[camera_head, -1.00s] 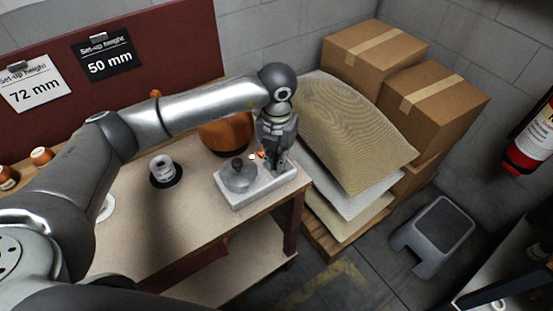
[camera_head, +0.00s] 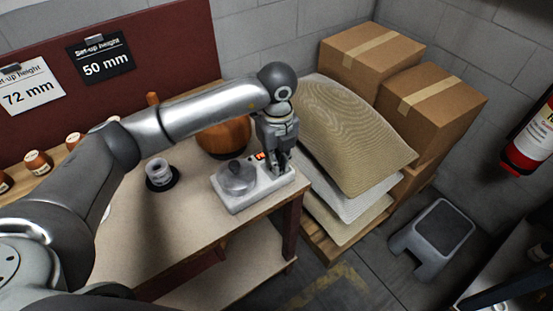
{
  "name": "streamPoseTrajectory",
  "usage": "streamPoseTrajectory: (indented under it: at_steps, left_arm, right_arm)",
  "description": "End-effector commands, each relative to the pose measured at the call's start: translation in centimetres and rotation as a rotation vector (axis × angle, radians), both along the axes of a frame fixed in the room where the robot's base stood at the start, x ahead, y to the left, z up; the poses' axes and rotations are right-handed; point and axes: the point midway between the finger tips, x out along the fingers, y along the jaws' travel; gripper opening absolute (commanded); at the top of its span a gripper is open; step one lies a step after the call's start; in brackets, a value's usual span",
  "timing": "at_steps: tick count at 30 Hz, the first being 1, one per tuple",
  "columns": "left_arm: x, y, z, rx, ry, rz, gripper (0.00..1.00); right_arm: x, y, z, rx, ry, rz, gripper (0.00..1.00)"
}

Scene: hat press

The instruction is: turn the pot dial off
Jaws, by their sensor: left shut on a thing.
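The pot unit is a pale, low base (camera_head: 238,203) on the near right corner of the worktable. A grey lidded pot (camera_head: 236,178) sits on its left part. A small red lit display (camera_head: 260,156) shows behind the pot. My left gripper (camera_head: 279,172) points down over the right end of the base, to the right of the pot and display. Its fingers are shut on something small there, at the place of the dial. The dial itself is hidden by the fingers. My right gripper is not in view.
A small grey-white cup-like item (camera_head: 159,172) on a black disc is to the left. Stacked sacks (camera_head: 350,122) and cardboard boxes (camera_head: 372,54) crowd the right side. A grey step stool (camera_head: 433,237) is on the floor.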

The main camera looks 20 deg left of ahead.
Motion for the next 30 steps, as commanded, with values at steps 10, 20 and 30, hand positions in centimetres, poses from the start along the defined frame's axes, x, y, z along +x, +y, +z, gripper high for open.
streamPoseTrajectory:
  at_steps: [10, 20, 30]
  left_arm:
    - [0.09, -0.03, 0.04, 0.000, -0.001, 0.092, 0.00]
    - [0.11, -0.03, 0.03, -0.001, -0.002, 0.100, 0.00]
    - [0.09, -0.02, 0.02, 0.000, -0.001, 0.098, 0.32]
  right_arm:
    - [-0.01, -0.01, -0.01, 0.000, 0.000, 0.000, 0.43]
    - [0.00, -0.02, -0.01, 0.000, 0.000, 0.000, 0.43]
    - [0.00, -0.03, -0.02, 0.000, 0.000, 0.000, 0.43]
